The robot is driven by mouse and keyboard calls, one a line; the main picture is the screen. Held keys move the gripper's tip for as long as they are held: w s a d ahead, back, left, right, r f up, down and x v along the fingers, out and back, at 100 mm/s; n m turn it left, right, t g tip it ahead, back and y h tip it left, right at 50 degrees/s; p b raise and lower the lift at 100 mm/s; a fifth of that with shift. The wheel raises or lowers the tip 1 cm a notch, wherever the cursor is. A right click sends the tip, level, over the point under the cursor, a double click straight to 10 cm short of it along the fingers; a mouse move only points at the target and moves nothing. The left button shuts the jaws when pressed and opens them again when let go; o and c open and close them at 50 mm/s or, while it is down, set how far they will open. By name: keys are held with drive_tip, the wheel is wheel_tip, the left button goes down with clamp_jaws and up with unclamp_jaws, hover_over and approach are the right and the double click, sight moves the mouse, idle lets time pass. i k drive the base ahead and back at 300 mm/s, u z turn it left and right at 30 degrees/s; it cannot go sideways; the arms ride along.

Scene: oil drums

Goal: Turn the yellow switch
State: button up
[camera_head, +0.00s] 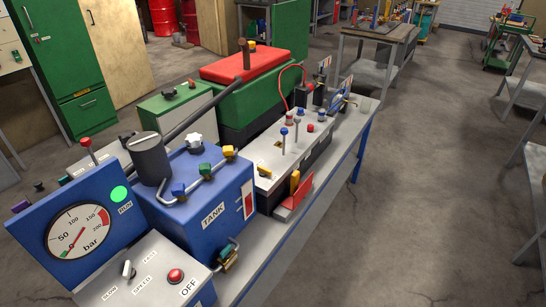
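The other is a yellow valve handle (229,152) on the pipe of the blue TANK box (228,190), in a row with a green handle (205,170) and a blue handle (179,190). My gripper is not in view, and nothing is seen touching either yellow part.
A blue gauge panel (80,225) and an OFF button (176,275) stand at the front left. A long dark bar (205,105) slants above the bench. The grey control box (268,155) carries several small levers. Open concrete floor (420,190) lies right of the bench.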

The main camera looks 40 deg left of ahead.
sight(264, 172)
drive_tip(key=z, duration=0.05)
drive_tip(key=i, duration=2.15)
drive_tip(key=u, duration=3.1)
